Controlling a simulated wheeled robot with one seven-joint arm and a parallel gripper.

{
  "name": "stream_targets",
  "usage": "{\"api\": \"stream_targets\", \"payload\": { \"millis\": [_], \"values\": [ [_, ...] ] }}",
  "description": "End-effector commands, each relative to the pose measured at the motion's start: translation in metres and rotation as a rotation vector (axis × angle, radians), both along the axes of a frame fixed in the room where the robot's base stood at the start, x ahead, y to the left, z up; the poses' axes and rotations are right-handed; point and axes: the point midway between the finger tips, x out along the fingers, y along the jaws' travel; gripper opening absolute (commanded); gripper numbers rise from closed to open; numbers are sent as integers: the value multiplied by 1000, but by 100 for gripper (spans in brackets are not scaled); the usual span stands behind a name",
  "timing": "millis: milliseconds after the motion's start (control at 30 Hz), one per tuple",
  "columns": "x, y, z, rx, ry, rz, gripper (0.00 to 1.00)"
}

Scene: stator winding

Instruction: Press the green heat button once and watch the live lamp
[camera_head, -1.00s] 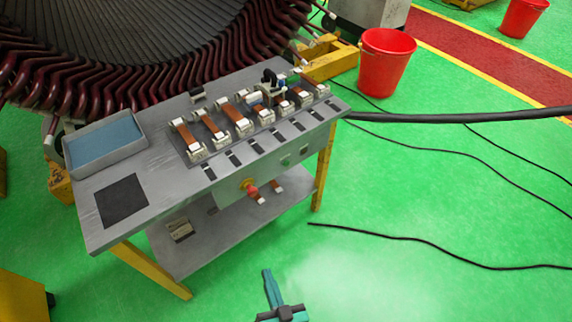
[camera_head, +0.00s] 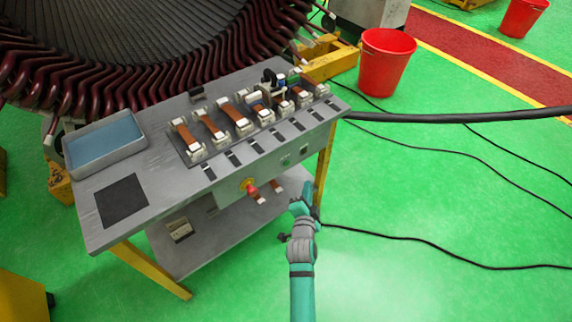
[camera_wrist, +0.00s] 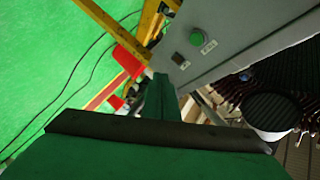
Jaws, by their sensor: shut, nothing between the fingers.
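The green heat button (camera_head: 286,161) is a small round button on the front panel of the grey bench. It shows clearly in the wrist view as a green disc (camera_wrist: 196,38). A small dark square fitting (camera_wrist: 178,58) sits beside it, perhaps the live lamp; I see no clear glow on it. In the head view that fitting (camera_head: 304,149) is very small. My gripper (camera_head: 308,186) is shut and empty, in front of and below the right end of the panel. In the wrist view its green finger (camera_wrist: 158,97) points toward the panel, apart from the button.
The bench (camera_head: 95,215) carries a blue-lined tray (camera_head: 105,143) and several copper-coloured strips in white clamps. A red knob (camera_head: 252,190) sticks out of the front left of the gripper. A yellow leg (camera_head: 325,165) stands close behind it. Cables cross the green floor; a red bucket (camera_head: 386,62) stands beyond.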

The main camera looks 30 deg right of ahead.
Motion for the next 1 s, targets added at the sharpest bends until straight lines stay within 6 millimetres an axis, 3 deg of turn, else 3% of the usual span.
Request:
{"api": "stream_targets", "payload": {
  "millis": [433,1000],
  "values": [
    [7,1,0,-2,1,2,0],
    [73,7,0,-1,0,3,0]
  ]
}}
